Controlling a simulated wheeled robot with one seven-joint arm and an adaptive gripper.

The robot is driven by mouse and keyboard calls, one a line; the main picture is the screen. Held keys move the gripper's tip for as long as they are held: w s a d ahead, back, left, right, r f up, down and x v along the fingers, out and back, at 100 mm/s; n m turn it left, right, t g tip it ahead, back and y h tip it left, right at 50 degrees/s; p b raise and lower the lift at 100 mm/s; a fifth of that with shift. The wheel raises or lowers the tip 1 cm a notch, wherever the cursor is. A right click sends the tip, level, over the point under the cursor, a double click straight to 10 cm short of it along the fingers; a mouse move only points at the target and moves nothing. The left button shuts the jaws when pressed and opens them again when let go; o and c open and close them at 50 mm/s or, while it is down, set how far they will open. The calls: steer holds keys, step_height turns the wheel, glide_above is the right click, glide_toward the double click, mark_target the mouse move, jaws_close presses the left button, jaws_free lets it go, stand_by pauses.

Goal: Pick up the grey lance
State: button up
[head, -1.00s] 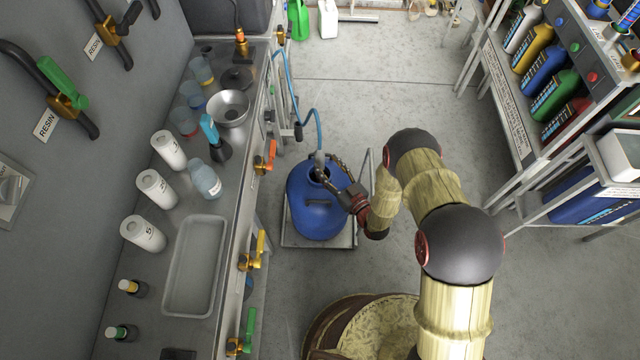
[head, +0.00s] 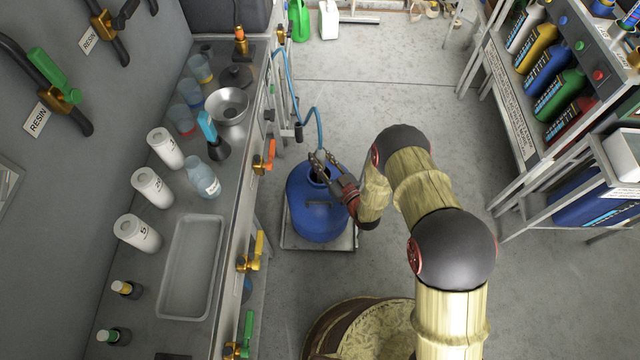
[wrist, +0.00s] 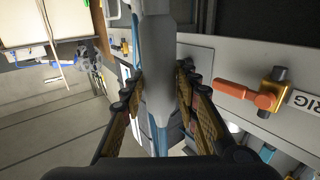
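The grey lance (wrist: 158,70) runs upright through the middle of the wrist view, between the two fingers of my gripper (wrist: 160,75). The fingers are spread on either side of it, with narrow gaps showing near the tips; I see no firm grip. In the head view my gripper (head: 325,160) is at the mouth of the blue drum (head: 318,215). There the lance is mostly hidden by the fingers. A blue hose (head: 320,128) rises from that spot and bends back toward the bench.
The steel bench (head: 185,335) on the left holds cups, jars, a funnel and a tray (head: 192,265). Valve handles, such as the orange one (head: 265,160), stick out from its front. A bottle shelf (head: 520,130) stands on the right. The floor between is open.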

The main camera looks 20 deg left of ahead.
steer(key=c, duration=0.6)
jaws_close()
